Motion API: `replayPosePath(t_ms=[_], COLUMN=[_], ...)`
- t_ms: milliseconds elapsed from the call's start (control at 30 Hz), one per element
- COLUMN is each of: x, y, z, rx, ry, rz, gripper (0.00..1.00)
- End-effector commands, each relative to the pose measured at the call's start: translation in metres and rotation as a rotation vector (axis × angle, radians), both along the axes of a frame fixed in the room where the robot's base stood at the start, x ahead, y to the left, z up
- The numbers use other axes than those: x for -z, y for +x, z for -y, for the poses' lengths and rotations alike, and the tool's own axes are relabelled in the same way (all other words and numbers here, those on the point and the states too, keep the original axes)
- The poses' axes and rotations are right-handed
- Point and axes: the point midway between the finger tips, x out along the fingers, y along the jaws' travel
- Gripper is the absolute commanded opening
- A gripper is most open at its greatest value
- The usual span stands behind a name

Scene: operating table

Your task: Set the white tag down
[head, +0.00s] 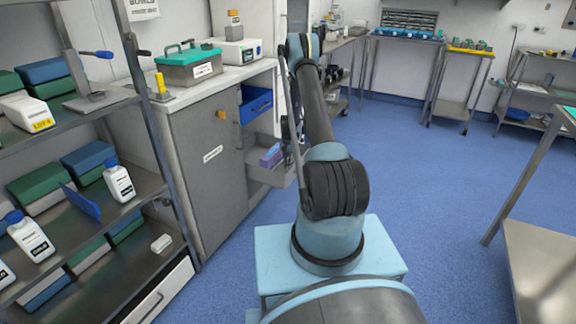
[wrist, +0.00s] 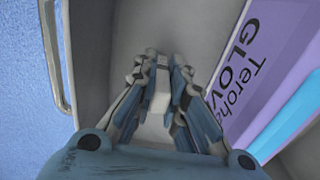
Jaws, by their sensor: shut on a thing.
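In the wrist view my gripper (wrist: 158,58) points down over the inside of an open grey drawer (wrist: 115,25). Its fingers are shut on the white tag (wrist: 160,92), a small pale piece between them. Much of the tag is hidden by the fingers. I cannot tell whether it touches the drawer floor. In the head view the open drawer (head: 272,178) juts out from the cabinet, left of my arm. The gripper and tag cannot be made out there, behind my arm.
A purple glove box (wrist: 275,70) lies in the drawer right of my gripper; it also shows in the head view (head: 271,156). The drawer's handle (wrist: 51,50) is at the left. A blue open drawer (head: 256,104) sits above. Blue floor is clear to the right.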

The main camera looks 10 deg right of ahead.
Motion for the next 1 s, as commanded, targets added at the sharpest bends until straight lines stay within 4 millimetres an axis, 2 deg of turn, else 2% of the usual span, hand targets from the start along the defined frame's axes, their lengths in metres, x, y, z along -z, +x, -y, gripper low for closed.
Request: replayPosePath(t_ms=[100,133,200,233,667,767,1000], x=[0.002,0.002,0.002,0.002,-0.004,-0.014,-0.053], y=[0.000,0.000,0.000,0.000,0.000,0.000,0.000], z=[0.000,0.000,0.001,0.001,0.001,0.001,0.001], rx=[0.000,0.001,0.001,0.001,0.001,0.001,0.001], ry=[0.000,0.000,0.000,0.000,0.000,0.000,0.000], rz=[0.000,0.000,0.000,0.000,0.000,0.000,0.000], gripper=[0.00,0.14,0.30,0.32,0.32,0.32,0.32])
